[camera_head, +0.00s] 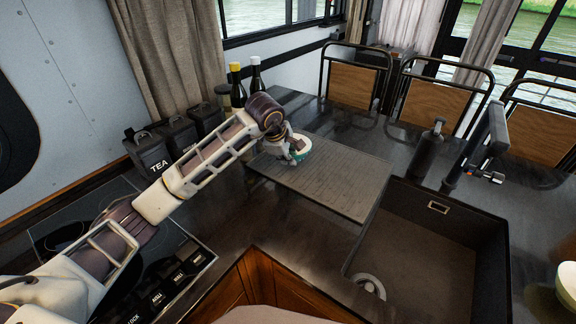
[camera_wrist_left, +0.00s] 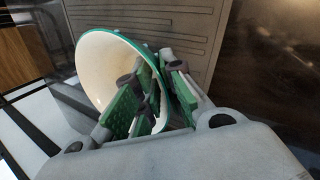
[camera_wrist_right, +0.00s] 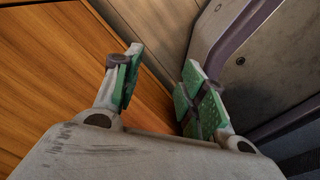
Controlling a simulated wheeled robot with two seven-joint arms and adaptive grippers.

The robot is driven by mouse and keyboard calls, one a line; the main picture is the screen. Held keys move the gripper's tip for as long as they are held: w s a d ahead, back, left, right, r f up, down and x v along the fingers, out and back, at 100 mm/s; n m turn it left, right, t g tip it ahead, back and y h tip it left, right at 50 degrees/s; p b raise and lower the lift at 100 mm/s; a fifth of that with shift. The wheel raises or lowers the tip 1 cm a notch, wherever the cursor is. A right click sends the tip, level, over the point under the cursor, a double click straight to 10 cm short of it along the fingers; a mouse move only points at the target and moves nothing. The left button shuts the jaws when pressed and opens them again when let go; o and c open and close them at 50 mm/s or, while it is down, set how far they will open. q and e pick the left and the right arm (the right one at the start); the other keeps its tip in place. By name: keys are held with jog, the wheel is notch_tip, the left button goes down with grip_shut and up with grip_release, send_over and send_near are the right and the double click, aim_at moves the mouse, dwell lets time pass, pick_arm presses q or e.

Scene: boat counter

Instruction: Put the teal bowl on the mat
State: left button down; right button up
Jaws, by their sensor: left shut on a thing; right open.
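The teal bowl (camera_head: 301,148) has a cream inside and a teal rim. My left gripper (camera_head: 287,152) is shut on its wall, over the grey ribbed mat (camera_head: 340,183) on the dark counter. In the left wrist view the bowl (camera_wrist_left: 100,72) is tilted, with its rim between the green finger pads of my left gripper (camera_wrist_left: 155,95); the mat (camera_wrist_left: 170,30) shows behind it. I cannot tell whether the bowl touches the mat. My right gripper (camera_wrist_right: 160,90) is open and empty, facing wooden panels; it is out of the head view.
Bottles (camera_head: 236,85) and black canisters (camera_head: 150,152) stand along the back left. A sink (camera_head: 425,245) with a faucet (camera_head: 488,140) and a dark dispenser (camera_head: 428,150) lies to the right. Another bowl (camera_head: 567,285) is at the right edge. Chairs (camera_head: 357,85) stand beyond the counter.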

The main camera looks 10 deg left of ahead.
pick_arm(q)
jog(key=shift+f, duration=1.65)
jog(key=shift+f, duration=0.1)
jog(key=c, duration=1.5)
grip_release()
jog(key=v, duration=1.2)
